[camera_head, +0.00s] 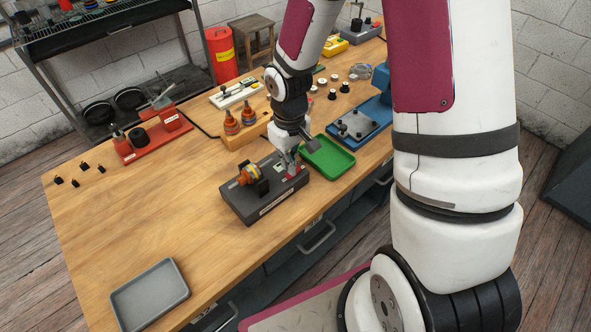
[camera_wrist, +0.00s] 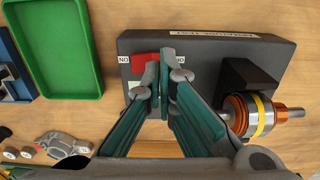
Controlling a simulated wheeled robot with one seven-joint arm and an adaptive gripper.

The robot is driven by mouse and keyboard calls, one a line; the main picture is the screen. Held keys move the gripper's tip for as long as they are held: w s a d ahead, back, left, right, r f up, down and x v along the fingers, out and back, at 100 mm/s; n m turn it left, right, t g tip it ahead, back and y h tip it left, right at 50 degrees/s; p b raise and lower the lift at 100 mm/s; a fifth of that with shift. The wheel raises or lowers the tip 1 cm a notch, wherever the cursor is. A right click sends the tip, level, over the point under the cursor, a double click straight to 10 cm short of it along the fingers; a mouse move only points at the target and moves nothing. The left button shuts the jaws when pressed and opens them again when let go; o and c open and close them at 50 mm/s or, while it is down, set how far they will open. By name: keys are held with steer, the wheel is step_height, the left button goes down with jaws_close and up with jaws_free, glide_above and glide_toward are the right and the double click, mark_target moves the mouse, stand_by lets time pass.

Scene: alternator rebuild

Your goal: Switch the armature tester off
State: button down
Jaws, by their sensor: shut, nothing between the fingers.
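The armature tester (camera_head: 250,208) is a dark grey box near the front edge of the bench. In the wrist view the tester (camera_wrist: 210,45) appears with a red switch (camera_wrist: 146,64) between ON and OFF labels, ON at left and OFF at right. An armature (camera_wrist: 246,115) with copper windings and a yellow band rests in its black cradle. My gripper (camera_wrist: 162,62) is shut and empty, its fingertips over the OFF side of the switch and hiding part of it. I cannot tell whether they touch, or which way the switch is set. In the head view my gripper (camera_head: 290,158) is at the tester's far right end.
A green tray (camera_head: 328,170) lies close beside the tester. A wooden stand with orange armatures (camera_head: 232,123) stands behind it, and a blue fixture (camera_head: 358,128) lies past the tray. A grey tray (camera_head: 150,295) lies at the near left.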

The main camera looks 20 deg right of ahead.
steer(key=shift+r+p, duration=1.25)
steer(key=shift+r, duration=1.45)
steer(key=shift+r, duration=0.1)
steer(key=s+d+r+m+t+h, duration=0.1)
steer(key=s+r, duration=0.2)
steer(key=r, duration=0.6)
steer(key=s+r+m+t, duration=0.1)
steer(key=s+r+t, duration=0.15)
steer(key=r, duration=0.65)
steer(key=s+r+t, duration=0.1)
steer(key=s+r, duration=0.3)
steer(key=s, duration=0.2)
steer(key=s+a+r+m+t+y+b, duration=0.1)
steer(key=s+r, duration=0.3)
steer(key=s, duration=0.2)
steer(key=shift+s+m+b, duration=0.3)
